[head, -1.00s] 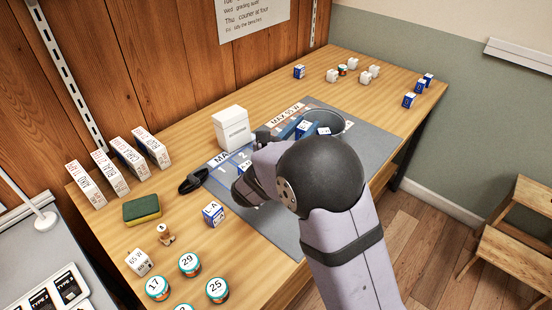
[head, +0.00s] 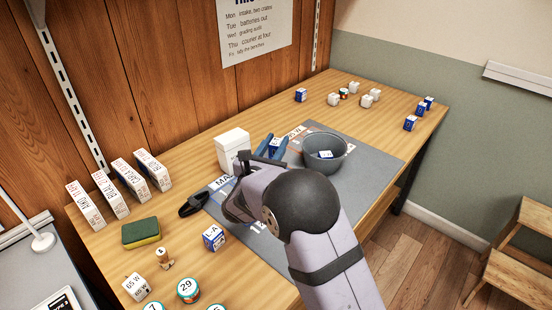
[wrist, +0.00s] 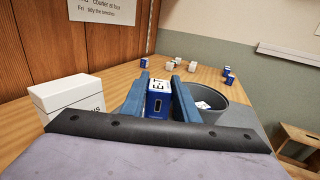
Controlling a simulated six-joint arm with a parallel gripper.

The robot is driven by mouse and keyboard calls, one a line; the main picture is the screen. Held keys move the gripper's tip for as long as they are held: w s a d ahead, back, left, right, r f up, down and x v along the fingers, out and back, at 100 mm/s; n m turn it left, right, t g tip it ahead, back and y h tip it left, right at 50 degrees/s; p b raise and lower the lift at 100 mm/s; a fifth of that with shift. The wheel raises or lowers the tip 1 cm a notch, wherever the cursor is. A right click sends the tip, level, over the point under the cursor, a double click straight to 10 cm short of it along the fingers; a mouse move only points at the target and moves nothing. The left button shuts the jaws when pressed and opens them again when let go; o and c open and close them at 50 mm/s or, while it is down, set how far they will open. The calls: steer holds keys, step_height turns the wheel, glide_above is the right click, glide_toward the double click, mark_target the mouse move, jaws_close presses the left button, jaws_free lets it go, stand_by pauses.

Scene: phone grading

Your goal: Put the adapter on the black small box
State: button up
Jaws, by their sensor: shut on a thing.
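My gripper (head: 274,142) is shut on a blue block with a white printed top (wrist: 158,98). The block has a dark port-like slot on its front, so it looks like an adapter. The blue fingers are on either side of it in the wrist view. In the head view, the held block (head: 275,147) shows between the fingers, beside a white box and left of the grey bowl. Its height above the table is hard to tell. I cannot make out a black small box in either view.
The white box (head: 233,150) stands close left of my gripper. The grey bowl (head: 340,165) on the mat (head: 376,148) holds a blue-and-white block. Another labelled block (head: 213,238), a sponge (head: 141,233) and upright boxes (head: 151,170) are at left. Small blocks (head: 369,95) stand at the far end.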

steer(key=shift+f, duration=2.5)
steer(key=shift+f, duration=0.2)
steer(key=o, duration=1)
steer(key=shift+r, duration=0.25)
steer(key=b+v, duration=0.1)
steer(key=v, duration=1.1)
steer(key=shift+f, duration=0.1)
